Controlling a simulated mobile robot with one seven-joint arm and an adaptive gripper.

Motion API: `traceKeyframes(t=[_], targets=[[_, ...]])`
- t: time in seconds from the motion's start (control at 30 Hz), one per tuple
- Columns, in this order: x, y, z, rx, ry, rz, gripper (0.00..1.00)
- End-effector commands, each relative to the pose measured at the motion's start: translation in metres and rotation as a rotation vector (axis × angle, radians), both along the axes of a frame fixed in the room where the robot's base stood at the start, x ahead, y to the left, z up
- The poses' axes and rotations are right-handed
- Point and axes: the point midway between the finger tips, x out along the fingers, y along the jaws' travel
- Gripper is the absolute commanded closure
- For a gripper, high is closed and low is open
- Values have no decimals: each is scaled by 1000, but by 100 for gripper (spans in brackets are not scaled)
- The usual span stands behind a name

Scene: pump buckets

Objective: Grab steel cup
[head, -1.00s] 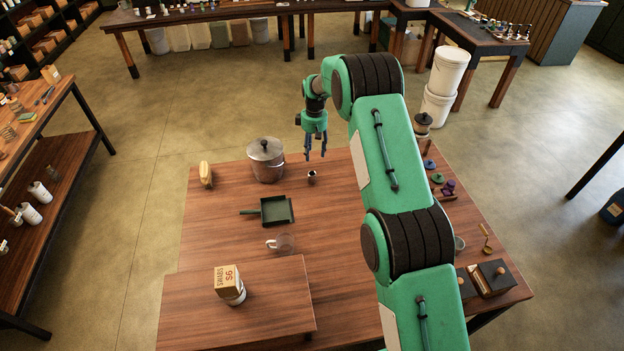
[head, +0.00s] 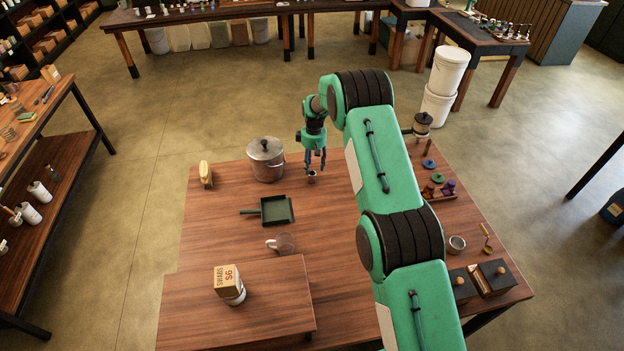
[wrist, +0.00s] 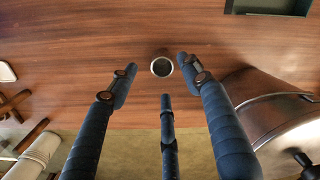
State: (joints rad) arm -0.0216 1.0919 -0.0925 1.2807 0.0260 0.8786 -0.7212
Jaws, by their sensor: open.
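A small steel cup (head: 311,177) stands upright near the back edge of the table, right of the lidded pot. The wrist view shows the cup's round rim (wrist: 162,67) from above. My gripper (head: 316,165) is open and empty, its fingers pointing down just above and behind the cup. In the wrist view, two dark blue fingers of my gripper (wrist: 155,75) flank the line to the cup, with a third finger low between them. I see no clear contact with the cup. A second small metal cup (head: 457,243) stands at the table's right side.
The metal pot (head: 267,165) with a lid stands close to the left of my gripper. A green dustpan (head: 276,210), a glass mug (head: 283,244) and a raised board (head: 285,300) with a box lie nearer. Small items line the right edge.

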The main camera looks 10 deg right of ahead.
Motion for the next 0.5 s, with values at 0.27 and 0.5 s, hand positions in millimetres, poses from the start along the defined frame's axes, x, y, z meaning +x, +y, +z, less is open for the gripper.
traceKeyframes(t=[0.27, 0.5], targets=[[0, 0, -4, 0, 0, 0, 51], [-1, 0, -7, 0, 1, 0, 51]])
